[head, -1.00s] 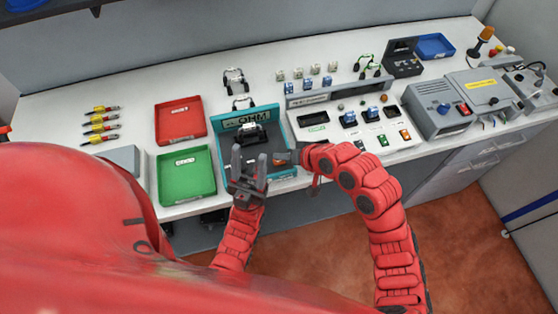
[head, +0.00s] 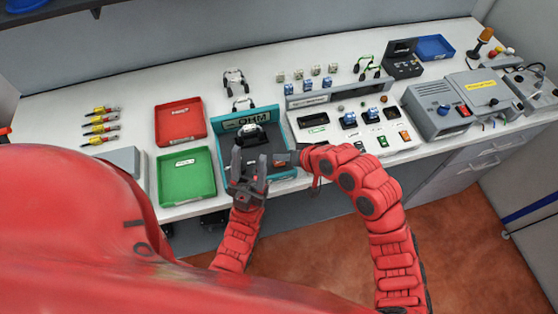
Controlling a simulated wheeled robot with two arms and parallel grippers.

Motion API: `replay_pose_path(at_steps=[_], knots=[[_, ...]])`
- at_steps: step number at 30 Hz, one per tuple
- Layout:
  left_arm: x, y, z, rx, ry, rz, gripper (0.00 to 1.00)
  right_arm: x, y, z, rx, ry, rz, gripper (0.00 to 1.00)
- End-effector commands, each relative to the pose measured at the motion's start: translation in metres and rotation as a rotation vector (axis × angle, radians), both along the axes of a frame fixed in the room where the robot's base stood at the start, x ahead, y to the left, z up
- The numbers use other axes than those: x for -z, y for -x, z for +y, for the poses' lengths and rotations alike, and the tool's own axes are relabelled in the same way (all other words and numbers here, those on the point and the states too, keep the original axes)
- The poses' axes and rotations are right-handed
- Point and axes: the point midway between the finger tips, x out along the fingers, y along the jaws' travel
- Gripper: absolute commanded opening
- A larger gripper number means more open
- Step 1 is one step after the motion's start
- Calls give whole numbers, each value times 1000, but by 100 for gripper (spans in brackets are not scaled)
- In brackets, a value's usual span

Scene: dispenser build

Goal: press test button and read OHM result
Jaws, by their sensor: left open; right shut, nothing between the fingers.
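The teal OHM tester (head: 219,158) stands on the bench at the middle, with an "OHM" sign on its back wall. A dark part with a light top (head: 250,135) sits inside it near the sign. An orange button (head: 280,163) shows at the tester's front right. My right gripper (head: 276,159) is shut and empty, with its tip at or just over that button; I cannot tell if it touches. My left gripper (head: 249,168) is open and empty, fingers pointing up, in front of the tester and hiding part of its floor. No readable result shows.
A green tray (head: 187,178) and a red tray (head: 180,124) stand left of the tester. A light grey station (head: 345,152) with blue parts and switches stands right of it. Yellow-handled tools (head: 100,125) lie at the left. A grey machine (head: 440,108) stands further right.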

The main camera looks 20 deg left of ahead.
Motion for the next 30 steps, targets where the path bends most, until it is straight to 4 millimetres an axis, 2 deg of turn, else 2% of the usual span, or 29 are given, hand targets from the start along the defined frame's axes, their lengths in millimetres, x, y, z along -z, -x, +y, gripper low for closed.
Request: replay_pose_path(at_steps=[21, 30], knots=[[0, 0, 0, 0, 0, 0, 50, 0, 0, 0, 0, 0, 0, 0], [8, 0, 0, 0, 0, 0, 50, 9, 0, 0, 0, 0, 1, 0]])
